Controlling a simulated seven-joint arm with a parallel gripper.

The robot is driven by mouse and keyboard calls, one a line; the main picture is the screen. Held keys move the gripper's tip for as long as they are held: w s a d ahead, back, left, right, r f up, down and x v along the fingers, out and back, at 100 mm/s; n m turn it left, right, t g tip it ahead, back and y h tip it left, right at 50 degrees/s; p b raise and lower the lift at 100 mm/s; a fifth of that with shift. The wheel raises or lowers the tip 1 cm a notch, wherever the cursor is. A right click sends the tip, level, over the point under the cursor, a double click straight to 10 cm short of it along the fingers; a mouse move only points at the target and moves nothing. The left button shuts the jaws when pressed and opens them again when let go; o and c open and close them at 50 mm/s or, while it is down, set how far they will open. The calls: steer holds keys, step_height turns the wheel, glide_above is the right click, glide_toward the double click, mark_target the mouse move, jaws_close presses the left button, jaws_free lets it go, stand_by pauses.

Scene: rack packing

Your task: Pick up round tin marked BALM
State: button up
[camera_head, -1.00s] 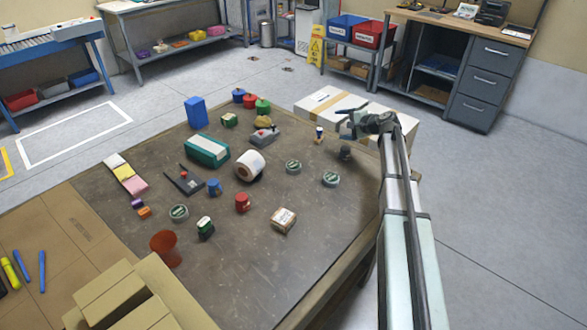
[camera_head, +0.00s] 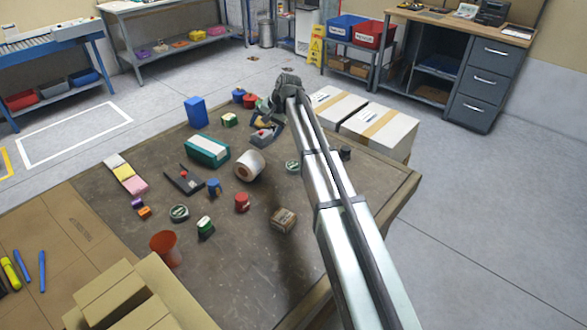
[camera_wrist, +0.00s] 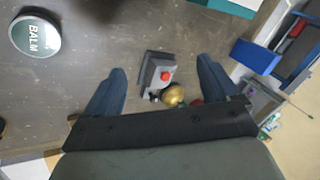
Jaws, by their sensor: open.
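The round tin marked BALM (camera_wrist: 35,37) lies flat at the upper left of the wrist view, with white lettering on a dark green lid and a pale rim. In the head view a similar round tin (camera_head: 293,166) lies just left of my arm, but its lettering is too small to read. Another similar tin (camera_head: 179,212) lies further left. My gripper (camera_wrist: 160,72) is open and empty, its two dark fingers apart. It is above the table's far part, near a grey device with a red button (camera_wrist: 160,75), away from the BALM tin.
A brass-coloured lump (camera_wrist: 173,95) lies beside the grey device. Bare tabletop (camera_head: 250,260) shows at the front.

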steer(key=s+d+r+m+g+h, duration=0.2)
steer(key=s+d+m+g+h, duration=0.15)
steer(key=s+d, duration=0.4)
steer(key=h, duration=0.1)
glide_above(293, 165)
steer(key=shift+n, duration=0.25)
steer(key=f, duration=0.7)
steer(key=shift+w+d+f, duration=0.3)
steer(key=shift+d+f, duration=0.05)
steer(key=shift+f, duration=0.05)
steer(key=shift+s+a+f, duration=0.15)
steer(key=shift+s+f, duration=0.05)
steer(key=shift+f, duration=0.9)
steer(key=shift+s+a+f, duration=0.1)
steer(key=shift+s+f, duration=0.1)
steer(key=shift+f, duration=1.4)
steer(key=c, duration=1.2)
